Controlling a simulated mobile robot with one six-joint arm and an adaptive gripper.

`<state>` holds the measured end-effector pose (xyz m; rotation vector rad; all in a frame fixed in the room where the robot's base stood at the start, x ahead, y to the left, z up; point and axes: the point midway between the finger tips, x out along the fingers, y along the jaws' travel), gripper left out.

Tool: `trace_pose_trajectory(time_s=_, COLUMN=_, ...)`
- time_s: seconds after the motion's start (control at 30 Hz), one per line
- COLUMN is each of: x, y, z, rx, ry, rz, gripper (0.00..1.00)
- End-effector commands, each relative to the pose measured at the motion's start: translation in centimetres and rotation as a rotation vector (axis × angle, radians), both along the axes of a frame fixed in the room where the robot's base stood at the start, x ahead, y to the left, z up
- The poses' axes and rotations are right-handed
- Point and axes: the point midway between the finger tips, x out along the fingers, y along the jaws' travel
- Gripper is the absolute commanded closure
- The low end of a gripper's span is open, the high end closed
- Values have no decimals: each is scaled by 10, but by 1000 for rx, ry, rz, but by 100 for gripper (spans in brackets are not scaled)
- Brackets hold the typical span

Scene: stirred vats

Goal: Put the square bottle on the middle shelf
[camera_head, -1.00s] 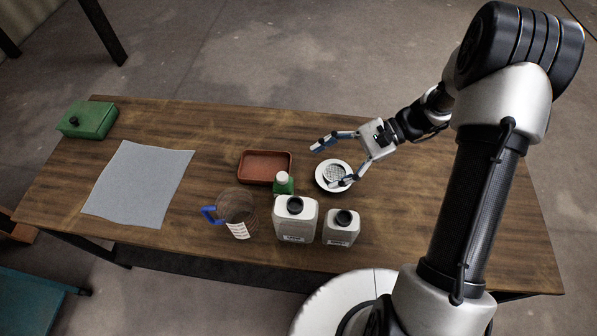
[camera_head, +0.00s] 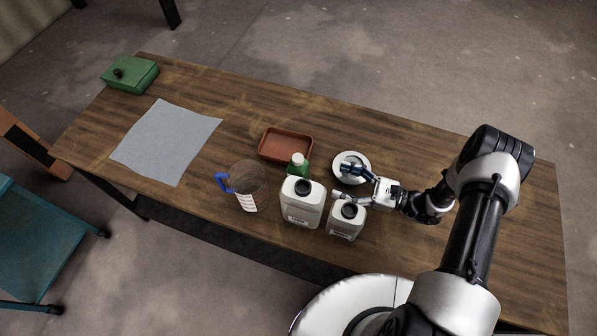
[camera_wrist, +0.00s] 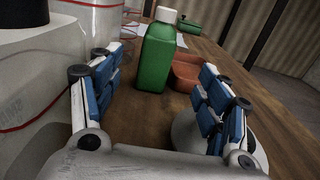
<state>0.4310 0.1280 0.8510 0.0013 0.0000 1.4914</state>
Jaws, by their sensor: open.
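The green bottle (camera_head: 302,171) with a white cap and a squarish body stands upright on the wooden table, behind the larger white canister. In the wrist view the green bottle (camera_wrist: 157,60) is straight ahead, between the finger lines and beyond the tips. My gripper (camera_head: 343,181) is open and empty, low over the table to the right of the bottle. In the wrist view my gripper (camera_wrist: 157,76) has its fingers spread on both sides, not touching the bottle. No middle shelf can be made out.
Two white canisters (camera_head: 303,206) (camera_head: 346,222) stand close beside my gripper. A white dish (camera_head: 346,179) is under one finger. A red-brown tray (camera_head: 286,145), clear jug (camera_head: 250,186), grey cloth (camera_head: 166,142) and green box (camera_head: 130,74) are further left. The table's right part is clear.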

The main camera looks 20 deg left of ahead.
Motion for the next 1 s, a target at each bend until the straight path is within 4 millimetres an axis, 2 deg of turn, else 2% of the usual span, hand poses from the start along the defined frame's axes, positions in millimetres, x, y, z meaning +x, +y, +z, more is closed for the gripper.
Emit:
trace_pose_trajectory(time_s=0.1, x=1, y=28, z=-1, rx=-1, ry=1, rz=5, gripper=30)
trace_pose_trajectory(time_s=0.3, x=4, y=58, z=-1, rx=-1, ry=-1, rz=3, gripper=30)
trace_pose_trajectory(time_s=0.53, x=5, y=74, z=-1, rx=-1, ry=-1, rz=2, gripper=30)
trace_pose_trajectory(time_s=0.8, x=7, y=112, z=-2, rx=-1, ry=-1, rz=3, gripper=30)
trace_pose_trajectory(time_s=1.0, x=8, y=118, z=-2, rx=-1, ry=-1, rz=0, gripper=30)
